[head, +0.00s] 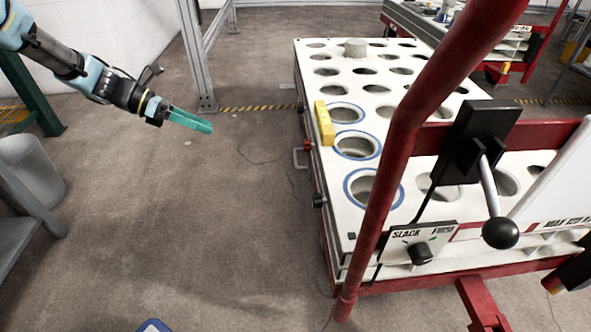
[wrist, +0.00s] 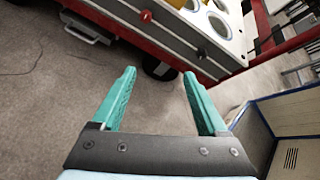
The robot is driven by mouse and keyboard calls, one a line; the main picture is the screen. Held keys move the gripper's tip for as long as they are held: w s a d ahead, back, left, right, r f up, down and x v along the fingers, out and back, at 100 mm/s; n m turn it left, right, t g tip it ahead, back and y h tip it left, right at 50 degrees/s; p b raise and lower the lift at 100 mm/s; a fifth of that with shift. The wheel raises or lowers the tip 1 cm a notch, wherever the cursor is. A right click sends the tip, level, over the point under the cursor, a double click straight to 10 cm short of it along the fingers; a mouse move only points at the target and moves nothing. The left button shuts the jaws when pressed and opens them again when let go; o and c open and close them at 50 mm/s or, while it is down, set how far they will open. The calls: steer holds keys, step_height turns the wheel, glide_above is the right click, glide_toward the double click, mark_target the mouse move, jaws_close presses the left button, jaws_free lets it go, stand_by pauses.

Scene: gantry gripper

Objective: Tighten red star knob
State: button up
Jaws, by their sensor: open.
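A small red knob (wrist: 146,16) shows at the top of the wrist view, on the side of the white-topped cart. Its star shape is too small to make out, and I cannot pick it out surely in the head view. My gripper (head: 208,127) has teal fingers and hangs in the air left of the cart, well apart from it. In the wrist view my gripper (wrist: 159,73) is open, with nothing between its fingers. The red knob lies beyond the fingertips, above the gap between them in the picture.
The cart top (head: 318,95) has rows of round holes, some blue-rimmed. A black knob (head: 319,201) and a grey handle (head: 297,157) stick out from its left side. A red post (head: 400,140) and a black-ball lever (head: 500,232) stand in front.

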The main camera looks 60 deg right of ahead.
mark_target(307, 146)
steer(key=s+d+f+n+g+h+b, duration=0.3)
steer(key=s+d+f+n+g+b, duration=0.3)
steer(key=d+f+b, duration=0.7)
steer(key=b+x, duration=0.3)
steer(key=x, duration=0.9)
steer(key=shift+d+f+t+h, duration=0.3)
steer(key=shift+d+f, duration=0.1)
steer(key=shift+f, duration=0.15)
jaws_close()
